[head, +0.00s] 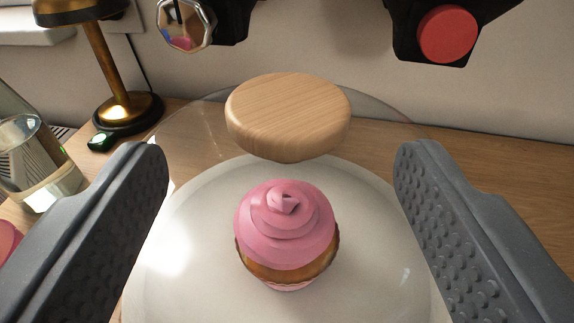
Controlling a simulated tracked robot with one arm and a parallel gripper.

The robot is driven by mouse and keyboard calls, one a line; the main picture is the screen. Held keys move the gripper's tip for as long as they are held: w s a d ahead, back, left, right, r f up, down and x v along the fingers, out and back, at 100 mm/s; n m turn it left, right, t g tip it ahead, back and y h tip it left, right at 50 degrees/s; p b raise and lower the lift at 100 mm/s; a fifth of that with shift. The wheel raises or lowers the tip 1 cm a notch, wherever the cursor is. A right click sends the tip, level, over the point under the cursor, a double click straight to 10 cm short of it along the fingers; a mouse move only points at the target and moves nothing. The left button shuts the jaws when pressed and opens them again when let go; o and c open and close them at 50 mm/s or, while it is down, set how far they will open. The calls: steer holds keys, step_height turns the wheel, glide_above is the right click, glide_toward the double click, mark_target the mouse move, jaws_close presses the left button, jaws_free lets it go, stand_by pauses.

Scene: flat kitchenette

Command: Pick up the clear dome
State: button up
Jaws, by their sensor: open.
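The clear dome (180,130) stands in the middle of the head view, with a round wooden knob (288,108) on its top. Through it I see a cupcake (286,230) with pink swirled icing on a pale plate (215,200). My gripper (281,165) is open. One grey, studded finger is at the left of the dome and the other at the right, with the knob between them in the picture. Nothing is held. Whether the fingers touch the dome's wall I cannot tell. The lower part of the dome is cut off by the frame.
The wooden counter (510,190) is clear at the right, with a wall (330,45) behind. A brass lamp (118,90) on a dark base stands back left. A glass vessel (38,150) is at the left edge. A pink item (8,238) shows partly below it.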

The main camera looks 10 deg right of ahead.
mark_target(292, 147)
steer(key=shift+w+d+f+b, duration=0.15)
steer(key=shift+w+d+b, duration=0.05)
steer(key=shift+w, duration=1.1)
steer(key=shift+w+d+f+b, duration=0.1)
steer(key=shift+w+d+b, duration=0.1)
steer(key=shift+w, duration=1.05)
jaws_close()
